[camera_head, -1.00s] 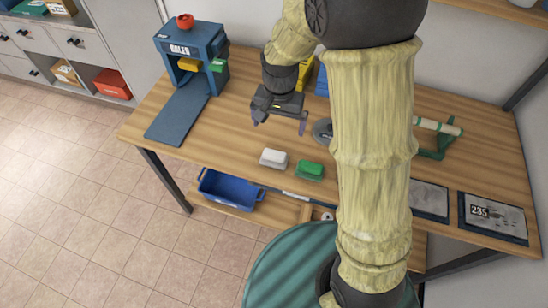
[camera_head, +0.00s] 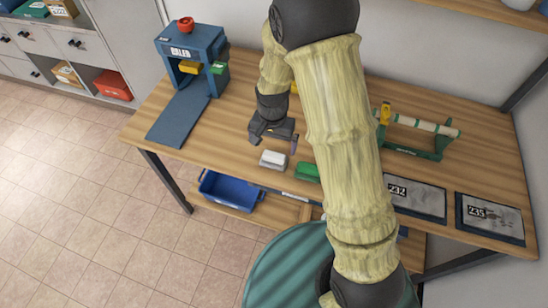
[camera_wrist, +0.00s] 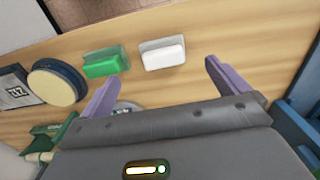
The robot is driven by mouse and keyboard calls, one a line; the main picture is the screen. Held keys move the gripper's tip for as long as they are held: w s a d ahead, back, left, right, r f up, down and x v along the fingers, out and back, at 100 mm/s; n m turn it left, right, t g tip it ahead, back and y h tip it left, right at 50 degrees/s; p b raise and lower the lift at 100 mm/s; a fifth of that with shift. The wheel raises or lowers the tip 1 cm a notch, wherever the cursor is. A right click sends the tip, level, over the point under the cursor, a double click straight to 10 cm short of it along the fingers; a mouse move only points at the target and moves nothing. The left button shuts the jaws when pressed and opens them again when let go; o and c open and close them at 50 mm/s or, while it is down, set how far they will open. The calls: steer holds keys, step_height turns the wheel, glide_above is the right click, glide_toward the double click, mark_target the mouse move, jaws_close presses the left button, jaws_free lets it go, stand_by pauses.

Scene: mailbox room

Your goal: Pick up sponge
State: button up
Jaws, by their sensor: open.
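My gripper (camera_head: 273,144) is open and empty, just behind a white block (camera_head: 273,159) at the table's front edge. In the wrist view the white block (camera_wrist: 163,54) lies ahead of my open fingers (camera_wrist: 163,72), apart from them. A green block (camera_head: 307,173) lies to its right, partly behind my arm; it also shows in the wrist view (camera_wrist: 102,63). A round pale-yellow pad in a dark holder (camera_wrist: 57,83) lies beyond the green block; my arm hides it in the head view. I cannot tell for sure which is the sponge.
A blue machine with a ramp (camera_head: 180,112) stands at the table's left end. Numbered plates (camera_head: 490,220) and a green roll holder (camera_head: 418,137) are to the right. A blue bin (camera_head: 230,192) sits on the lower shelf. The table's left front is clear.

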glide_above(273, 158)
steer(key=shift+s+f, duration=0.2)
steer(key=shift+f, duration=1.85)
steer(key=shift+p, duration=0.3)
steer(key=shift+w+f+p, duration=0.15)
steer(key=shift+f+p, duration=0.85)
steer(key=shift+f, duration=1.6)
steer(key=shift+a, duration=0.1)
steer(key=c, duration=0.9)
steer(key=shift+r, duration=0.1)
steer(key=shift+c, duration=0.2)
step_height(273, 158, up, 10)
steer(key=shift+f+b, duration=0.1)
steer(key=shift+b, duration=1)
